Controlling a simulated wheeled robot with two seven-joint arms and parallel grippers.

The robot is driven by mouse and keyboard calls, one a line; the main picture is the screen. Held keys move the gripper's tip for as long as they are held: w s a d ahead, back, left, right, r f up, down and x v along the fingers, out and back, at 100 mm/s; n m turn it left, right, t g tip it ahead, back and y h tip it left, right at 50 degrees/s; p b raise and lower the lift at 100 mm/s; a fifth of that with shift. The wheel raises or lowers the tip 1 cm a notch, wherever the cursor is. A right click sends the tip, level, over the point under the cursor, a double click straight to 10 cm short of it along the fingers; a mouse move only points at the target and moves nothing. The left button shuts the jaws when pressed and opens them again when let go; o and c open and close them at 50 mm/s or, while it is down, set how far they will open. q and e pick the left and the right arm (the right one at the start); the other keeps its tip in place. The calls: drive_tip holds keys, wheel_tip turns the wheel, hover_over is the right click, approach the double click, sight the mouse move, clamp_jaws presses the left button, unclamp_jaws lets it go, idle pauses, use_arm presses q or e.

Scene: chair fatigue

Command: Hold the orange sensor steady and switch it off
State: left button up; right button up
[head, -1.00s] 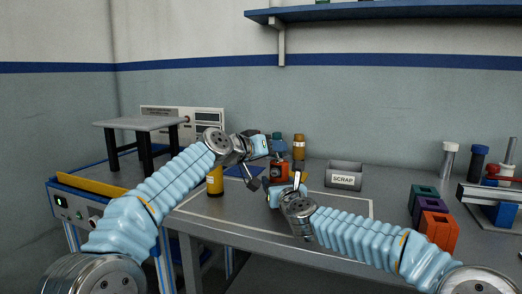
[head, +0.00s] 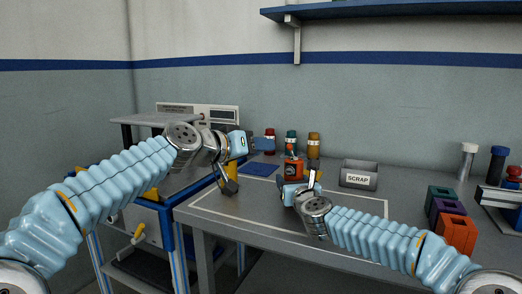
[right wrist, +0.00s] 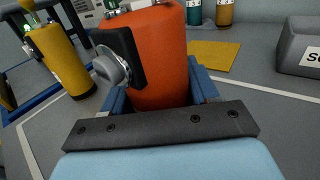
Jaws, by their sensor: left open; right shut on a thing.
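The orange sensor (head: 293,168) stands upright on the grey bench in the head view. It fills the upper middle of the right wrist view (right wrist: 162,55), its top cut off. A black plate (right wrist: 122,58) with a grey knob (right wrist: 110,68) is on its side, left of centre there. My right gripper (head: 300,185) is shut on the sensor low down, with blue fingers at either side of it. My left gripper (head: 247,164) is open and empty, to the left of the sensor and apart from it, its fingers spread. In the head view the knob cannot be made out.
Red (head: 270,141), green (head: 291,141) and amber (head: 314,145) bottles stand behind the sensor. A yellow cylinder (right wrist: 62,55) stands to its left. A scrap bin (head: 359,173) and coloured blocks (head: 456,232) are to the right.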

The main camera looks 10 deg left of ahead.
drive_tip(key=o, duration=1.2)
